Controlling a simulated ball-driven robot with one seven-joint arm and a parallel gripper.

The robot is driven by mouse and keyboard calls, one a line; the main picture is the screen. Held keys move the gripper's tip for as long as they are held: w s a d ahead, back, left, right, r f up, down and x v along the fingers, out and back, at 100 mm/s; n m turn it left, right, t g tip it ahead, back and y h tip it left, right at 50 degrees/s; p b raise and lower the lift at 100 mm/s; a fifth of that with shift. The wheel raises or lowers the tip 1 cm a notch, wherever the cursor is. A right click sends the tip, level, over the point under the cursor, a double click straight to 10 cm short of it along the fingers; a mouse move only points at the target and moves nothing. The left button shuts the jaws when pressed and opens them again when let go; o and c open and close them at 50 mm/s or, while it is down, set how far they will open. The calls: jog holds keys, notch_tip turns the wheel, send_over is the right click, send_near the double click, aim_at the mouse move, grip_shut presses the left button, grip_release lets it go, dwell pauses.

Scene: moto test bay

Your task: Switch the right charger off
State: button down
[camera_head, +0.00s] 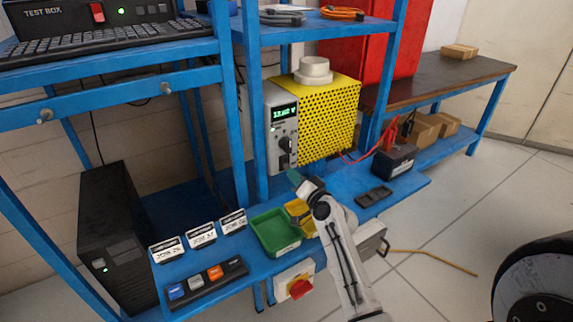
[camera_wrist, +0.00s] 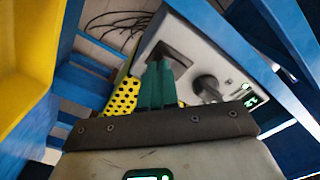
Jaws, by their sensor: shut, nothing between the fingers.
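One charger-like unit shows, with a yellow perforated case (camera_head: 335,115) and a grey front panel (camera_head: 283,125). Its green display (camera_head: 284,112) is lit, and it also glows in the wrist view (camera_wrist: 251,101). Below the display is a dark knob (camera_head: 285,144), also in the wrist view (camera_wrist: 207,88). Beyond the knob, the wrist view shows a black switch (camera_wrist: 178,58) in a dark frame. My gripper (camera_head: 293,176) is shut and empty just in front of the panel's lower part. Its teal fingertips (camera_wrist: 157,68) overlap the switch's edge in the wrist view; I cannot tell whether they touch.
A green tray (camera_head: 276,243) and a yellow bin (camera_head: 299,214) sit on the blue shelf below my gripper. A black battery (camera_head: 394,161) with red leads stands to the right. A black tower (camera_head: 112,240) stands left. Blue posts (camera_head: 233,110) frame the unit.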

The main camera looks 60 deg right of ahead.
jog(key=shift+w+d, duration=0.1)
jog(key=shift+w, duration=0.1)
jog(key=shift+w+d, duration=0.35)
jog(key=shift+w, duration=0.25)
jog(key=shift+w+b, duration=0.1)
jog(key=shift+b, duration=0.2)
jog(key=shift+w+r, duration=0.2)
jog(key=shift+r, duration=0.05)
jog(key=shift+s, duration=0.1)
jog(key=shift+s+a+f, duration=0.15)
jog(key=shift+s+f, duration=0.05)
jog(key=shift+s, duration=0.2)
jog(key=b+v, duration=0.1)
jog(key=v, duration=0.7)
jog(key=shift+f, duration=0.1)
dwell(0.7)
